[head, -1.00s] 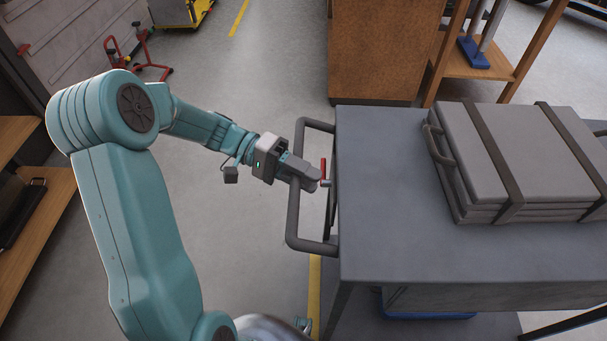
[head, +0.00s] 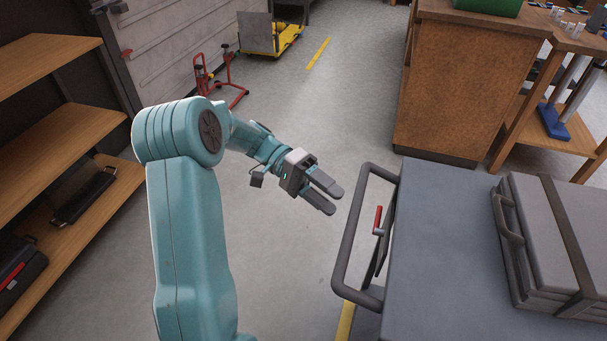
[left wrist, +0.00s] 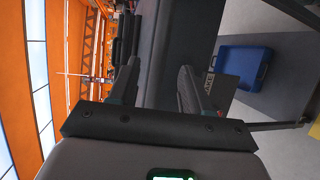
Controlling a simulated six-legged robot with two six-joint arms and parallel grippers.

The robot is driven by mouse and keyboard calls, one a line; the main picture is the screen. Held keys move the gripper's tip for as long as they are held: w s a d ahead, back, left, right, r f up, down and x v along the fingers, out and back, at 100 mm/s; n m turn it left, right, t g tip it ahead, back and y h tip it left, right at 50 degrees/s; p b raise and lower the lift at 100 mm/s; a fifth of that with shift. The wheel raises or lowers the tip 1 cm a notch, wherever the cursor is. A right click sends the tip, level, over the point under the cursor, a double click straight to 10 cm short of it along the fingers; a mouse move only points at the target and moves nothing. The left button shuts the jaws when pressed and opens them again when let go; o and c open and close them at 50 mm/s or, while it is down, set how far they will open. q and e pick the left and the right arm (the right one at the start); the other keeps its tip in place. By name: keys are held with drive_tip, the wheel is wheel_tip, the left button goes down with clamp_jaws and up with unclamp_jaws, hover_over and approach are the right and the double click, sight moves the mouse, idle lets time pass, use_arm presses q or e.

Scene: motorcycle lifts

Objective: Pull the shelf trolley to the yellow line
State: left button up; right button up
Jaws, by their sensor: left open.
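The shelf trolley (head: 440,235) stands at the right in the head view, with a grey top and a dark tubular push handle (head: 347,240) on its left end. A small red lever (head: 378,219) sits on that end, inside the handle loop. My left gripper (head: 335,199) is open and empty, just left of the handle and apart from it. In the left wrist view its two fingers (left wrist: 158,88) are spread, with the trolley's dark end beyond them. A yellow floor line (head: 346,322) shows partly under the handle; another yellow strip (head: 318,53) lies farther back. My right gripper is out of view.
A strapped grey case (head: 545,240) lies on the trolley. A blue bin (left wrist: 242,66) shows in the left wrist view. A brown cabinet (head: 448,90) stands behind the trolley. Wooden shelves (head: 60,215) line the left. A red stand (head: 215,80) is at the back; floor between is clear.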

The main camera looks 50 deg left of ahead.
use_arm(q)
drive_tip(key=v, duration=0.8)
drive_tip(key=shift+s+a+r, duration=0.1)
